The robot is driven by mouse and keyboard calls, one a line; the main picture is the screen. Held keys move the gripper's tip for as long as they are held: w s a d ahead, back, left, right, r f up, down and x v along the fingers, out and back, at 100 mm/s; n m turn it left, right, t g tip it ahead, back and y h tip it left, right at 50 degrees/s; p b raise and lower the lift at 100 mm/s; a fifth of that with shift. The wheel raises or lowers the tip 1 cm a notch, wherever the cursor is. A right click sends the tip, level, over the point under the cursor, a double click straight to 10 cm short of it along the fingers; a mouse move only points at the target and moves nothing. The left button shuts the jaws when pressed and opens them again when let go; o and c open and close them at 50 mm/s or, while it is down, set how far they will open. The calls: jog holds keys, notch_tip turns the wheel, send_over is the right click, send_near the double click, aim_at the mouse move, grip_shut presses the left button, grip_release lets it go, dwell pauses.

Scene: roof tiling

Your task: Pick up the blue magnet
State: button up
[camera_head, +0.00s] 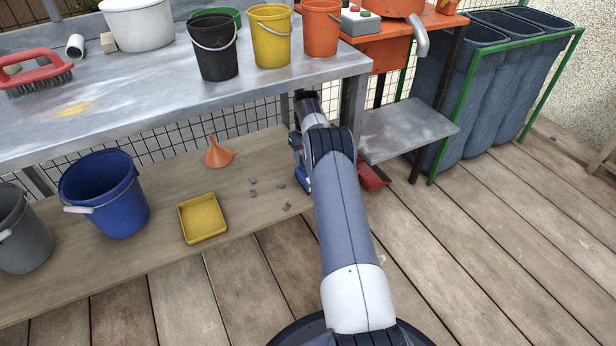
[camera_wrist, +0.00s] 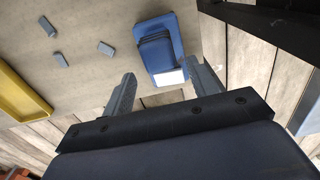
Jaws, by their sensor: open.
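The blue magnet (camera_wrist: 166,25) lies on the wooden shelf in the wrist view, a blue block with a darker raised part and a white patch at its near end. In the head view, a blue bit of it (camera_head: 303,180) shows beside my arm, which hides the rest. My gripper (camera_wrist: 160,72) is open and empty. Its two fingers point toward the magnet's near end, one to each side of it in the picture. I cannot tell the remaining height above it. In the head view, the fingers are hidden.
Several small grey pieces (camera_head: 253,193) lie left of the magnet, with a yellow tray (camera_head: 203,218) and an orange funnel (camera_head: 217,153) farther left. A blue bucket (camera_head: 105,195) stands beyond the tray. A red object (camera_head: 371,176) sits just right of my arm. The metal tabletop (camera_head: 150,95) overhangs the shelf.

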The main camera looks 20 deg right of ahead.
notch_tip(320, 180, down, 4)
jog(key=shift+w+d+f+b, duration=0.15)
jog(key=shift+f+b, duration=0.05)
jog(key=shift+b, duration=0.7)
jog(key=shift+r, duration=0.1)
jog(key=c, duration=0.9)
jog(key=shift+c, duration=0.5)
jog(key=shift+r, duration=0.1)
